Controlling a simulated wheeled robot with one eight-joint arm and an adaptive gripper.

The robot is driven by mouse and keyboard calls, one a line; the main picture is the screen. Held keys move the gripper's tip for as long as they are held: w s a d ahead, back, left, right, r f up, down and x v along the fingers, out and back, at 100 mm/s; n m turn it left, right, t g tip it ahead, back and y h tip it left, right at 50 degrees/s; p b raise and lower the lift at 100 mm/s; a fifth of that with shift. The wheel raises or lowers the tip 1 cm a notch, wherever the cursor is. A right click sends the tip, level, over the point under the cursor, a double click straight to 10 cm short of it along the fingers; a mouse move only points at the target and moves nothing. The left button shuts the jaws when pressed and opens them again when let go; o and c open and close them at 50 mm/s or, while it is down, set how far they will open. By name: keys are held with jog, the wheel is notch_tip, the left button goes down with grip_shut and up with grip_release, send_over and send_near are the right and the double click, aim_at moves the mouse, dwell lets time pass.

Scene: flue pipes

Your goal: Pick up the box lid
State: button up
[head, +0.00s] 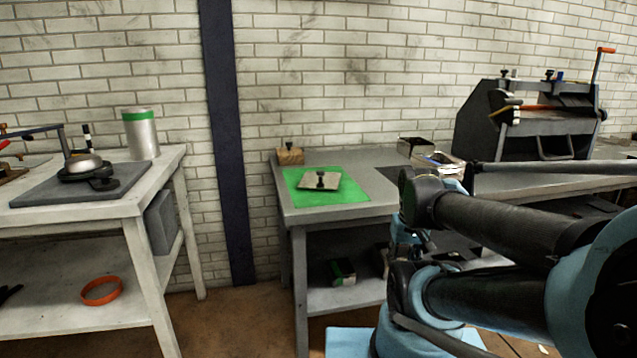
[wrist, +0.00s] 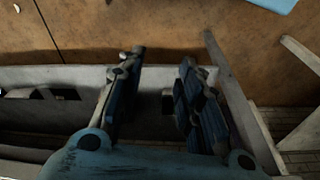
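The box lid (head: 319,181) looks like a flat, pale square plate with a dark upright knob in its middle. It lies on a green mat (head: 344,193) at the left end of the grey bench. My gripper (wrist: 160,78) shows in the wrist view with its two dark-padded fingers well apart and nothing held between them. In the head view my arm comes in from the right and its end is low, in front of the bench and to the right of the lid. The lid cannot be made out in the wrist view.
The grey bench (head: 345,160) also bears a wooden block (head: 290,156) and a large dark machine (head: 530,125). A white table (head: 130,205) at the left holds a metal cylinder (head: 141,135); an orange ring (head: 101,291) lies on its shelf. The space around the lid is clear.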

jog(key=shift+d, duration=0.3)
jog(key=o, duration=0.4)
jog(key=shift+r, duration=0.1)
jog(key=shift+w+a+r, duration=0.15)
jog(key=shift+w+r, duration=0.05)
jog(key=shift+r, duration=0.85)
notch_tip(320, 180, up, 25)
jog(key=n+t+y, duration=0.1)
jog(key=n+y, duration=0.2)
jog(key=n, duration=0.4)
send_over(321, 171)
jog(key=s+d, duration=0.4)
jog(key=s, duration=0.1)
jog(key=x, duration=1.6)
jog(key=shift+w+d+f, duration=0.1)
jog(key=shift+d+f, duration=0.05)
jog(key=shift+f, duration=0.1)
